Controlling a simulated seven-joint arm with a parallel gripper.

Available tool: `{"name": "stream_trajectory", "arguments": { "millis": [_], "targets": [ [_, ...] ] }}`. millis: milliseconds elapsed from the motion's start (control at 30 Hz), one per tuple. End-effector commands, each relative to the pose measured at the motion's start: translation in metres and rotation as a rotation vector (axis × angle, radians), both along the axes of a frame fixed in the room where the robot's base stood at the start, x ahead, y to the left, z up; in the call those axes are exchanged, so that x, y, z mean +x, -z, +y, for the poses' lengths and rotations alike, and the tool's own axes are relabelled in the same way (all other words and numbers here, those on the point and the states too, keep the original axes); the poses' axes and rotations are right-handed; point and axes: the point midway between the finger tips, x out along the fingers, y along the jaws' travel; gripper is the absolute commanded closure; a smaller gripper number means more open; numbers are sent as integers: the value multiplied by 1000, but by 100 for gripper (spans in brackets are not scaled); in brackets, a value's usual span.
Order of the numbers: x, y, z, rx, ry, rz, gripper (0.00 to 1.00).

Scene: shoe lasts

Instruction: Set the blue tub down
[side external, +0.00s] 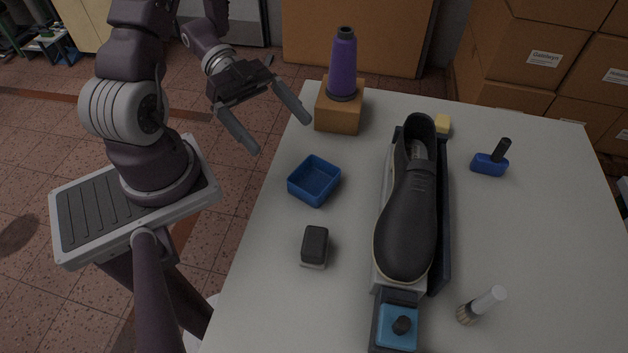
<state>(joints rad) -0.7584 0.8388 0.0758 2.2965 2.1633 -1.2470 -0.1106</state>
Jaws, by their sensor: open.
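The blue tub (314,181) is a small, open, square tray that rests on the left part of the white table. It looks empty. My gripper (281,128) is open, with its two grey fingers apart and nothing between them. It hangs up and to the left of the tub in the picture, clear of it, near the table's left edge. The tub is fully in view.
A purple thread cone (342,68) stands on a wooden block (338,107) behind the tub. A black shoe (408,215) lies in a long holder to the right. A dark brush (315,243) sits in front. Bare table (530,240) shows at right.

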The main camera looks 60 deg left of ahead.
Motion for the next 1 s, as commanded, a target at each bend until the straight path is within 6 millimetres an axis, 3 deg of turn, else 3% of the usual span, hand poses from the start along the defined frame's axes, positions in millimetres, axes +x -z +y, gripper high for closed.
{"name": "stream_trajectory", "arguments": {
  "millis": [200, 500, 767, 1000],
  "targets": [
    [-5, 12, -18, 325, 116, 179, 0],
    [7, 6, -27, 662, 60, 207, 0],
    [24, -12, -38, 794, -62, 133, 0],
    [24, 22, -36, 796, -78, 147, 0]
  ]
}}
